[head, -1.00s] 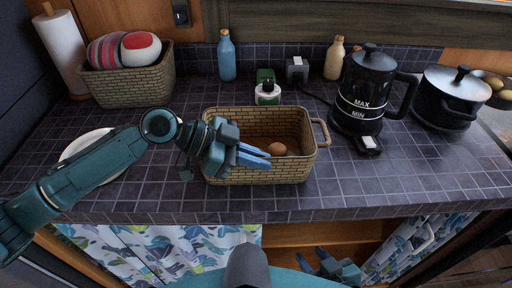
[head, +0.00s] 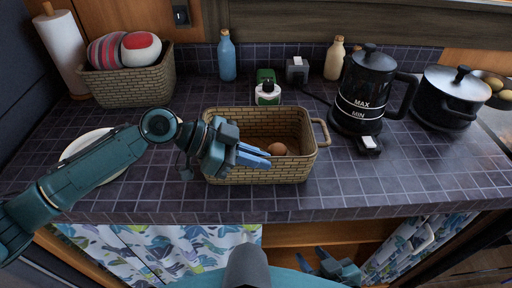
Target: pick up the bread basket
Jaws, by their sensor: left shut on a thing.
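The bread basket (head: 262,176) is a tan woven box with a side handle (head: 321,131) on its right. It sits upright on the tiled counter. The gripper hides the left end, so the exact grip point cannot be seen. My right gripper (head: 312,258) is low in front of the counter, below its edge, with its fingers apart and empty.
A second woven basket (head: 134,87) with striped and red-white round items stands at the back left. A black kettle (head: 361,92) and a pot (head: 447,98) stand to the right. A white plate (head: 82,147) lies left, under my arm.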

